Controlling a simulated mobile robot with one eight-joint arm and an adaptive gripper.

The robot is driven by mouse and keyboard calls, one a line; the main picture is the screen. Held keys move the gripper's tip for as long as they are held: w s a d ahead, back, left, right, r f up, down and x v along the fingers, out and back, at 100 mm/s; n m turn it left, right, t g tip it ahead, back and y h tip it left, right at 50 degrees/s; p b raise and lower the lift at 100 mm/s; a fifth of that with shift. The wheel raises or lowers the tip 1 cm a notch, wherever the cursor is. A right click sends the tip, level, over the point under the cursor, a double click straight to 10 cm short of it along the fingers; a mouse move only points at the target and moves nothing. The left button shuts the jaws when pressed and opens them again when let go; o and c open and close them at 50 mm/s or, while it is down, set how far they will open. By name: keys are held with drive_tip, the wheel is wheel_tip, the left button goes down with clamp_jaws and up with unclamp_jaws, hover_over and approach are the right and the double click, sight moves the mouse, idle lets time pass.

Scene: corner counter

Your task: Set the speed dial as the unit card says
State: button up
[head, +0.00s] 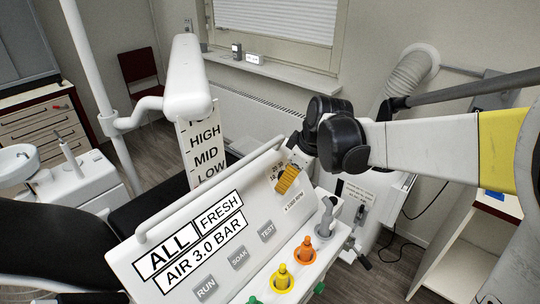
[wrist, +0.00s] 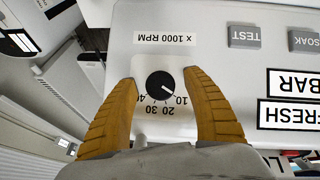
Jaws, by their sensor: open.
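The speed dial (wrist: 161,85) is a round black knob on a white plate, under an upside-down "x 1000 RPM" label (wrist: 167,38) in the wrist view. Its white pointer line aims lower right, toward the "10" mark. Other upside-down numbers curve below it, partly hidden by my gripper. My gripper (wrist: 160,78) is open, with one orange finger on each side of the dial; contact cannot be told. In the head view my gripper (head: 287,180) is at the panel's upper right and hides the dial. Panel signs (head: 190,250) read "ALL", "FRESH" and "AIR 3.0 BAR".
A hanging strip (head: 205,150) shows HIGH, MID and LOW. RUN, SOAK and TEST buttons (head: 240,258) are on the white panel. Yellow and orange fittings (head: 293,265) stand at its front right. A rail (head: 210,190) runs along its back edge. A small text card (head: 356,192) is unreadable.

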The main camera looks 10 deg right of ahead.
drive_tip(key=shift+w+f, duration=0.1)
drive_tip(key=shift+f, duration=0.1)
drive_tip(key=c, duration=1.2)
drive_tip(key=shift+d+m+g+y, duration=0.1)
drive_tip(key=shift+m+g+y, duration=0.5)
drive_tip(key=shift+m, duration=0.6)
drive_tip(key=m+y, duration=0.2)
drive_tip(key=m, duration=0.1)
drive_tip(key=shift+g+y, duration=0.3)
drive_tip(key=shift+g, duration=0.1)
drive_tip(key=m+y+b, duration=0.1)
drive_tip(key=m+y, duration=0.1)
drive_tip(key=m, duration=0.1)
drive_tip(key=shift+f+m, duration=0.15)
drive_tip(key=shift+m, duration=0.25)
drive_tip(key=shift+m+y+b, duration=0.7)
drive_tip(key=shift+m+y, duration=0.4)
drive_tip(key=shift+m, duration=0.3)
